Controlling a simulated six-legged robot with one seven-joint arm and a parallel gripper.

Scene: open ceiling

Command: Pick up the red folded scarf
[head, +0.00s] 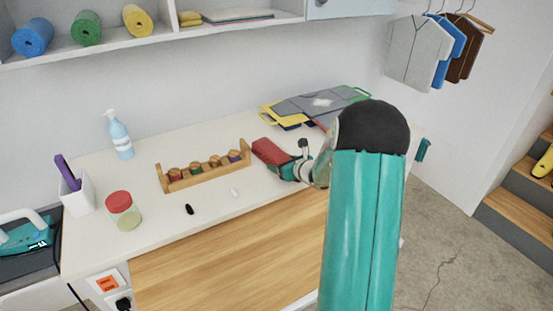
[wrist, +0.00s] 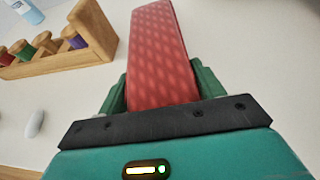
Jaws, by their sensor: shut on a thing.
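The red folded scarf (head: 271,152) is a long patterned block above the white counter, right of the wooden spool rack. In the wrist view the scarf (wrist: 158,50) runs away from my gripper, with its near end between the two green fingers. My gripper (head: 290,168) is shut on the scarf; the fingers (wrist: 155,92) press on both its sides. Whether the scarf touches the counter is hard to tell. The fingertips are partly hidden by the scarf.
The wooden rack (head: 207,179) with several thread spools stands close on the left. A white oval item (head: 235,193) and a black one (head: 189,209) lie in front.

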